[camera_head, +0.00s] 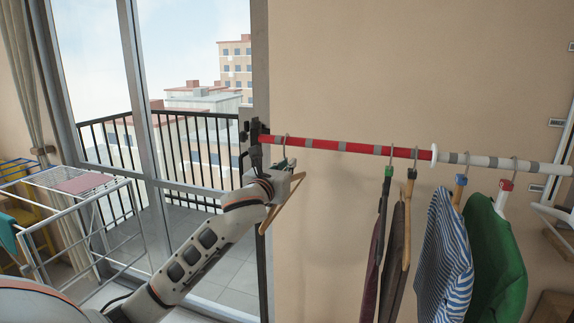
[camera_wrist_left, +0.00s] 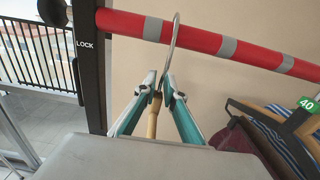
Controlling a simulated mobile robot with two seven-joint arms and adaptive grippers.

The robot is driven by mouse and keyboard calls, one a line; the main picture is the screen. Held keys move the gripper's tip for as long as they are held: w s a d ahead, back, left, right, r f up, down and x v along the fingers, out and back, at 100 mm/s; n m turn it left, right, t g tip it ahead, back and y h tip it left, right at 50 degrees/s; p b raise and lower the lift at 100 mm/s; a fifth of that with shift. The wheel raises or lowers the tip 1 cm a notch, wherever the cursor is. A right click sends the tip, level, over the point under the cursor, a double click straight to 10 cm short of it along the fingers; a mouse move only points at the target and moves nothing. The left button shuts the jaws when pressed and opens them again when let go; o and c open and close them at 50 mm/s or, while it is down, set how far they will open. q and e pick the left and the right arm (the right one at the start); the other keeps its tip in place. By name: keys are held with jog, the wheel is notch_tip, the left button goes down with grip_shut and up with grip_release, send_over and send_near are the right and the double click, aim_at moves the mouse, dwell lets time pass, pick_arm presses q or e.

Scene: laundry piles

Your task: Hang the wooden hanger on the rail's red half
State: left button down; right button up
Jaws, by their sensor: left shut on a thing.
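The wooden hanger (camera_head: 285,204) is held tilted in my left gripper (camera_head: 283,164), near the left end of the rail. In the left wrist view my left gripper (camera_wrist_left: 161,92) has its two teal-padded fingers shut on the hanger's neck (camera_wrist_left: 153,120). The metal hook (camera_wrist_left: 176,40) rises to the red half of the rail (camera_head: 362,148) and crosses it, with its curved top just above the bar. I cannot tell whether the hook bears on the bar. The rail's red half, with grey bands, also shows in the left wrist view (camera_wrist_left: 192,38). My right gripper is out of view.
Dark garments (camera_head: 394,240) hang on the red half near the white collar (camera_head: 434,154). A striped shirt (camera_head: 444,240) and a green garment (camera_head: 494,265) hang on the white half. A drying rack (camera_head: 90,205) stands at left. The red half's middle stretch is clear.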

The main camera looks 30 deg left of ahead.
pick_arm(q)
jog(key=c, duration=2)
grip_release()
jog(key=shift+c, duration=0.2)
jog(key=shift+p+v, duration=0.7)
jog(key=shift+v, duration=4.8)
jog(key=shift+d, duration=0.1)
